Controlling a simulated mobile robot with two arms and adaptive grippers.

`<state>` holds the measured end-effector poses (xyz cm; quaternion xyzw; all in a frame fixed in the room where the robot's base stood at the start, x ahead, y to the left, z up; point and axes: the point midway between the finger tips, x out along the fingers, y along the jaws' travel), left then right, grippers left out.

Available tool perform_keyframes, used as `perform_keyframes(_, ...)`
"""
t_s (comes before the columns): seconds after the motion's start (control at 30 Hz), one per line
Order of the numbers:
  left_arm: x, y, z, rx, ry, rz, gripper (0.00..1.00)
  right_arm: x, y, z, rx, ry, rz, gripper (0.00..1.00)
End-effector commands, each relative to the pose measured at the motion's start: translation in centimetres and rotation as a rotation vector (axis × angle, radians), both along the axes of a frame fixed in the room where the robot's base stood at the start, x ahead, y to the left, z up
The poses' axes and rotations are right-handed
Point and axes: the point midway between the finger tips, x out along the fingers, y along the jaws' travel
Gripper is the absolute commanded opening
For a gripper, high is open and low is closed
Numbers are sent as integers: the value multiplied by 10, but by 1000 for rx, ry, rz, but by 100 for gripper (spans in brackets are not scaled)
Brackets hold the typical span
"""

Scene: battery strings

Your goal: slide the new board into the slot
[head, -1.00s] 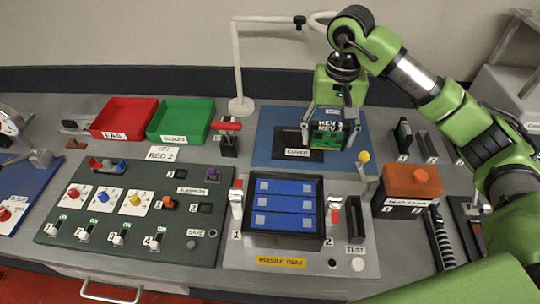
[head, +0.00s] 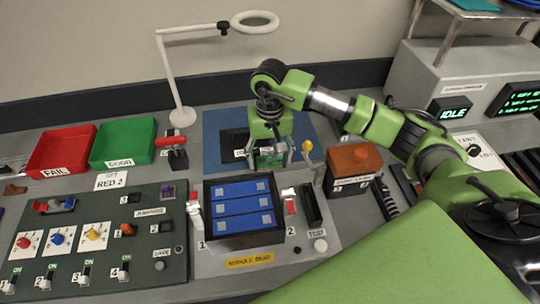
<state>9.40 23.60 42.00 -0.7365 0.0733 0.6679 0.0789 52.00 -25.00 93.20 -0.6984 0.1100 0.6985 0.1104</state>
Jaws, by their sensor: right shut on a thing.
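My right gripper (head: 270,153) is shut on a small green board (head: 270,161). It holds the board over the front right part of the blue mat (head: 213,150), near the dark cover (head: 233,139). The fingers hide parts of the board, and I cannot tell whether its lower edge touches anything. I cannot make out the board's slot. My left gripper is not in view.
In front is the module unit (head: 292,240) with blue blocks, levers and a test switch. A black box with an orange top (head: 354,158) stands right of the gripper. A lamp stand (head: 183,116) rises behind left. My right arm covers the area farther right.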

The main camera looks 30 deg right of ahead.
Motion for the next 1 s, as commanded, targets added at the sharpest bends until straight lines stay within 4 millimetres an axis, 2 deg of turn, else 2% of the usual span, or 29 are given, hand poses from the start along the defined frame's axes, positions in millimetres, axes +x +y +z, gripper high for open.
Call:
perform_keyframes(0.17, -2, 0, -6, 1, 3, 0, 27, 0, 0, -4, 0, -1, 0, 35)
perform_keyframes(0.2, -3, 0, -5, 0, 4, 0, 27, 0, 0, -3, -1, 0, 0, 67)
perform_keyframes(0.27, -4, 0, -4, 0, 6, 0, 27, 0, 0, -3, -1, 0, 0, 79)
perform_keyframes(0.57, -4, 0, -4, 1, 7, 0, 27, 0, 0, -2, 0, 0, -1, 79)
perform_keyframes(0.7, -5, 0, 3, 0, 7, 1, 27, 0, 0, 4, 0, 0, -1, 79)
perform_keyframes(0.73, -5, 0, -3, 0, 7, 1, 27, 1, 0, 5, 0, -3, -1, 79)
perform_keyframes(0.87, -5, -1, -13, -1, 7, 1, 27, 2, -1, 27, -1, -7, -1, 79)
perform_keyframes(1.0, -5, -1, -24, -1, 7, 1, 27, 2, 0, 59, 0, -6, -1, 79)
